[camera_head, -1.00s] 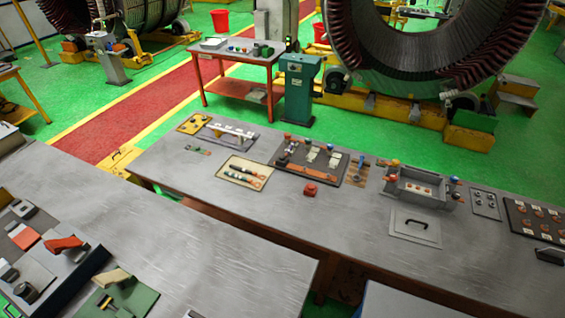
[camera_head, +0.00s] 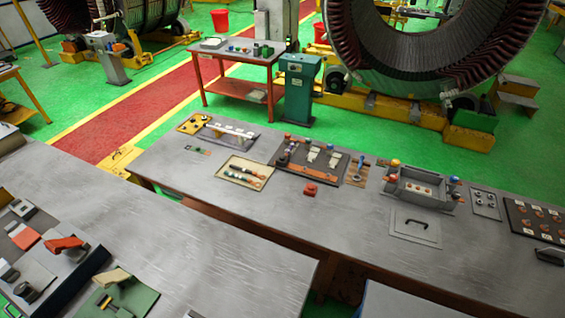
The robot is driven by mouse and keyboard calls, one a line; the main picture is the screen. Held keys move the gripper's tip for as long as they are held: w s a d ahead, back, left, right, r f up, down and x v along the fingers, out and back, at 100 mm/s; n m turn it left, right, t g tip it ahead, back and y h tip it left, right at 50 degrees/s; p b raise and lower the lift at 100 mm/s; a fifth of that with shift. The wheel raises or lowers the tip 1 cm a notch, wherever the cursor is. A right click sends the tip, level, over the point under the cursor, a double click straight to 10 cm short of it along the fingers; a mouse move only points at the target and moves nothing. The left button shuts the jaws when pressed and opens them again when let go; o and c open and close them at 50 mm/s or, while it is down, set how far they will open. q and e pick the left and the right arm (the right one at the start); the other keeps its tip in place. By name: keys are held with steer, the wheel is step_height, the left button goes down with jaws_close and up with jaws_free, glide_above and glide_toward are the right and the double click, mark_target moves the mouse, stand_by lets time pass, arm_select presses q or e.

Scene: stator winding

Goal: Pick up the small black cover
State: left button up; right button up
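I cannot tell for sure which thing is the small black cover. A small black piece (camera_head: 550,256) lies at the right edge of the long grey workbench (camera_head: 330,225), just below a dark board. Neither of my grippers shows in this view.
A dark board with small parts (camera_head: 540,220) lies at the right. A nearer bench (camera_head: 190,240) is at left, with a gap between. The long bench's front strip is clear.

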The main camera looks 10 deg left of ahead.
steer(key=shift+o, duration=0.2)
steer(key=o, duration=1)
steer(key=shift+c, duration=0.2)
